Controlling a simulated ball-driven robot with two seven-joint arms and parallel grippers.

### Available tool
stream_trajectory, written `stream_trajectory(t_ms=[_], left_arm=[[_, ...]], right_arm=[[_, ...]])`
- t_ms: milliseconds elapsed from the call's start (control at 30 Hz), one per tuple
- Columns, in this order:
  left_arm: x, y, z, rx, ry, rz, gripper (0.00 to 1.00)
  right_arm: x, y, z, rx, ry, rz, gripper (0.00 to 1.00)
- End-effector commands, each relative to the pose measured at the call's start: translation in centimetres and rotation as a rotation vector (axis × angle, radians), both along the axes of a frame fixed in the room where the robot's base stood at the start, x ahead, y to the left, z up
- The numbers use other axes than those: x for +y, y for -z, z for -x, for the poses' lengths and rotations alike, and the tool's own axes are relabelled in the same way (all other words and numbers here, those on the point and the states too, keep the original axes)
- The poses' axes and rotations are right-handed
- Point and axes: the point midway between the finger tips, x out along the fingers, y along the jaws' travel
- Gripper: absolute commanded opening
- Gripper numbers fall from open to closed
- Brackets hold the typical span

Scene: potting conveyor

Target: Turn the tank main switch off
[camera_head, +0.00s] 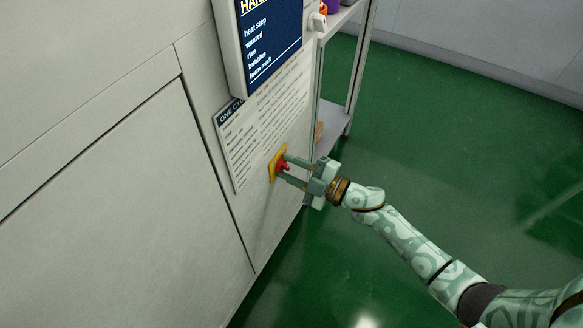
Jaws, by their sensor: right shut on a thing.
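The tank main switch is a red knob (283,167) on a yellow plate (273,171), mounted on the side of the pale cabinet. My right gripper (284,167) reaches in from the right, with one finger above the red knob and one below it. It is shut on the knob. The fingers partly cover the knob, and its exact turn position is too small to tell. My left gripper is not in view.
A printed notice board (262,125) hangs just above and left of the switch. A dark blue screen (270,42) juts out above it. A metal shelf rack (342,70) stands behind. The green floor (440,140) at right is clear.

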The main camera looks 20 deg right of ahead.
Motion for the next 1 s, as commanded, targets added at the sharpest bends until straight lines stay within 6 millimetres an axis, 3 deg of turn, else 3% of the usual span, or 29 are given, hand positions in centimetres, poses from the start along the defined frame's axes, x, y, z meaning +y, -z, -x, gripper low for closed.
stream_trajectory(t_ms=[300,867,900,967,1000], left_arm=[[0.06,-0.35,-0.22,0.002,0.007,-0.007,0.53],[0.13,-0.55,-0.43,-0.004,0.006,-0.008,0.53],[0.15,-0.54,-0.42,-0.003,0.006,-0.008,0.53],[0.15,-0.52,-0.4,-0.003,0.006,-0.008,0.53],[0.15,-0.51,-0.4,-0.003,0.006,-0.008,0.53]], right_arm=[[-0.04,0.17,0.07,-0.075,0.0,0.102,0.09],[-0.03,0.18,0.09,-0.091,-0.001,0.124,0.09],[-0.03,0.18,0.09,-0.091,-0.001,0.124,0.4],[-0.03,0.18,0.09,-0.092,0.0,0.124,0.53],[-0.03,0.15,0.08,-0.092,-0.001,0.123,0.53]])
